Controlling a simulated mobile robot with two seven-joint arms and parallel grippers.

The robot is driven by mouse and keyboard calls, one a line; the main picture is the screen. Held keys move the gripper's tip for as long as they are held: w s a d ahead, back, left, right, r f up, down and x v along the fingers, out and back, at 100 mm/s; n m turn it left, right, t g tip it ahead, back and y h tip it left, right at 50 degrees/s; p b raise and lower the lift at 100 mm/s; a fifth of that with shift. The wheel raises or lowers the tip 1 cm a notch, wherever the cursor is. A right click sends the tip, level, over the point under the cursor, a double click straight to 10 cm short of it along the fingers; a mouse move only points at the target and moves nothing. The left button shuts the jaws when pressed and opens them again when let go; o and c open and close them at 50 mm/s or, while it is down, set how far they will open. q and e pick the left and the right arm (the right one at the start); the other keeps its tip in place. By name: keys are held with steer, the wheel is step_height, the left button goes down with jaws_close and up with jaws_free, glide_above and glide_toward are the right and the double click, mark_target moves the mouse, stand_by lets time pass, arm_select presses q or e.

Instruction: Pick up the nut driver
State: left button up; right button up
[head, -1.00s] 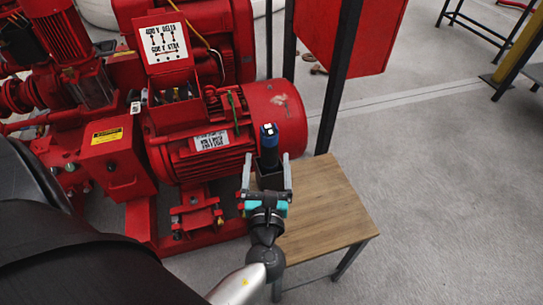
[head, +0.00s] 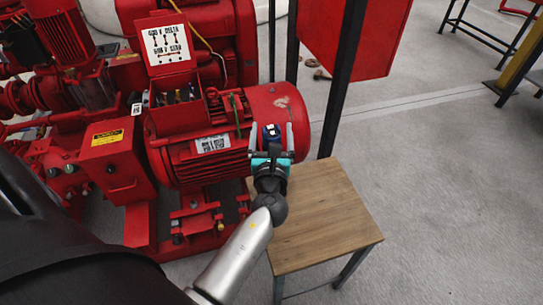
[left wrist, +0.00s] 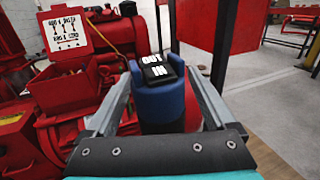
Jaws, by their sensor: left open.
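What I take to be the nut driver (head: 272,132) is a blue upright handle at the near end of the red motor, above the small wooden table. In the left wrist view the blue handle (left wrist: 162,116) stands between my two fingers, with a black top piece lettered OUT and IN. My left gripper (head: 271,139) is open, with one finger on each side of the handle. I cannot tell whether either finger touches it. The handle's lower part and its dark holder are hidden behind my gripper. My right gripper is not in view.
The wooden table (head: 325,222) has a bare top at the front and right. The red motor (head: 205,150) is close on the left. A dark post (head: 341,85) and a red panel (head: 360,35) stand behind. Grey floor (head: 440,210) is clear on the right.

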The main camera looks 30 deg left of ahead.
arm_select(q)
steer(key=shift+c, duration=0.4)
jaws_close()
steer(key=shift+r, duration=0.1)
